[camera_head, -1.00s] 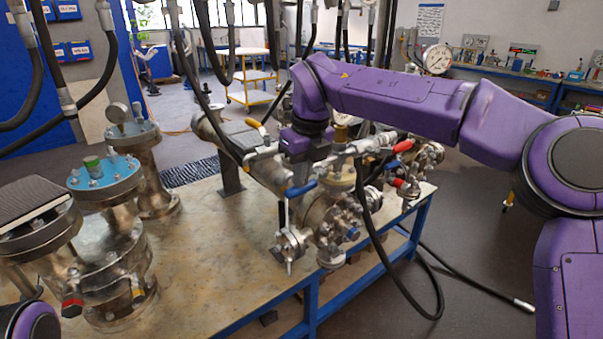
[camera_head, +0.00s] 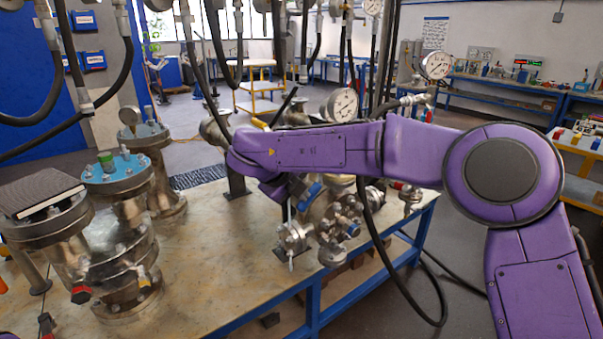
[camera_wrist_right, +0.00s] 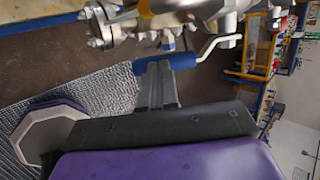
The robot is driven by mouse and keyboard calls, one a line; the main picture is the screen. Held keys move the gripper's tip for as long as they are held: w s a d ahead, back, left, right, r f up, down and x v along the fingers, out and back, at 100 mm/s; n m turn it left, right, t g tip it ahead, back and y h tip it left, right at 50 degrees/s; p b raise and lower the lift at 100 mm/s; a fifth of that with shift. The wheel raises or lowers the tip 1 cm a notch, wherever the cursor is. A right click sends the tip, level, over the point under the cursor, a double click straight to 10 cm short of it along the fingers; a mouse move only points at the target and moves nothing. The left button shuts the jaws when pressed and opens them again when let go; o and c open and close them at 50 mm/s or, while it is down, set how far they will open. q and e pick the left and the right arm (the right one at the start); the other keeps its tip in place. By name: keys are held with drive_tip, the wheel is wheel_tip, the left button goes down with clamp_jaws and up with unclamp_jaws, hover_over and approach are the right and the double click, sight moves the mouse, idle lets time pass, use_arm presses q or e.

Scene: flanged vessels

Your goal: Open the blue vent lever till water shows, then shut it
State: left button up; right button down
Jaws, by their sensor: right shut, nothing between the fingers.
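The blue vent lever (camera_wrist_right: 168,62) lies across the tips of my right gripper (camera_wrist_right: 156,76) in the right wrist view. The gripper is shut with nothing between its fingers; its tips are at the lever's near side, and I cannot tell whether they touch. In the head view the blue lever (camera_head: 311,189) shows just below my purple forearm, on the flanged vessel (camera_head: 322,218). The forearm covers the vessel's top, and my fingers cannot be made out there. No water can be seen. My left gripper is out of view.
Vessels with blue lids (camera_head: 118,174) stand on the left of the worktable (camera_head: 205,275). A pressure gauge (camera_head: 342,104) rises behind my forearm. A black hose (camera_head: 376,235) hangs in front of the table's right end. The table's front middle is clear.

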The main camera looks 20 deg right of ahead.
drive_tip(key=f+h+b, duration=0.1)
drive_tip(key=f+h, duration=0.1)
drive_tip(key=shift+d+f+t+h+b, duration=0.25)
drive_tip(key=shift+d+t+h+b, duration=0.05)
drive_tip(key=shift+t+b, duration=0.1)
drive_tip(key=f+h+b, duration=0.1)
drive_tip(key=d+f+h+b, duration=0.1)
drive_tip(key=shift+w+d+n+t+h, duration=0.1)
drive_tip(key=shift+w+n+t+h, duration=0.1)
drive_tip(key=shift+n+t+h, duration=0.15)
drive_tip(key=shift+w+d+f+n+t+h+b, duration=0.15)
drive_tip(key=shift+d+f+t+h+b, duration=0.2)
drive_tip(key=shift+h+b, duration=0.3)
drive_tip(key=shift+w+d+f+n+t+h+b, duration=0.1)
drive_tip(key=shift+d+f+n+t+h+b, duration=0.1)
drive_tip(key=shift+d+t+h+b, duration=0.3)
drive_tip(key=shift+w+d+f+n+t+h+b, duration=0.1)
drive_tip(key=shift+d+f+t+h+b, duration=0.15)
drive_tip(key=shift+d+h+b, duration=0.4)
drive_tip(key=shift+a+h, duration=0.1)
drive_tip(key=shift+h, duration=0.15)
drive_tip(key=b, duration=0.2)
approach(303, 207)
drive_tip(key=d, duration=0.1)
drive_tip(key=d+f, duration=0.1)
drive_tip(key=w+d+f, duration=0.1)
drive_tip(key=shift+d, duration=0.2)
drive_tip(key=shift+w+d, duration=0.1)
